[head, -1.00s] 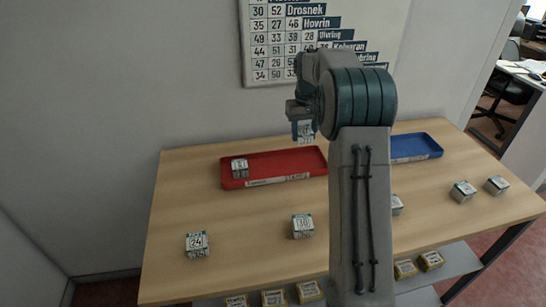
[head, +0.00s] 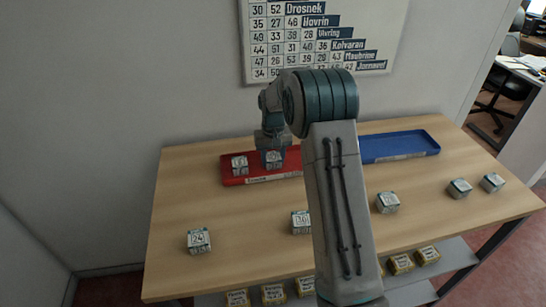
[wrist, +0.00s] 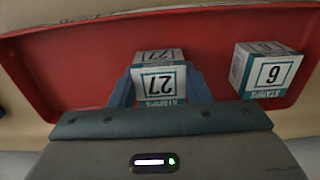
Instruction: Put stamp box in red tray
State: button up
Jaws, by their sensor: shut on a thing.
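My gripper (head: 273,150) is over the red tray (head: 234,181), its fingers shut on a stamp box (head: 274,158) marked 27 in the wrist view (wrist: 160,82). The held box is inside the outline of the red tray, low over its floor; I cannot tell whether it touches. Another stamp box (head: 239,165), marked 6 in the wrist view (wrist: 268,72), sits in the tray to the left of the held one in the head view, with a gap between them. My arm hides the tray's right end in the head view.
A blue tray (head: 400,146) lies to the right. More stamp boxes stand on the table: one marked 24 (head: 198,240), one marked 30 (head: 301,222), one (head: 387,203) right of my arm, and two (head: 459,188) (head: 491,182) farther right. Yellow boxes (head: 273,294) sit on a lower shelf.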

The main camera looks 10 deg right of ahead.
jog(key=shift+f, duration=0.2)
jog(key=o, duration=1)
jog(key=shift+r, duration=0.1)
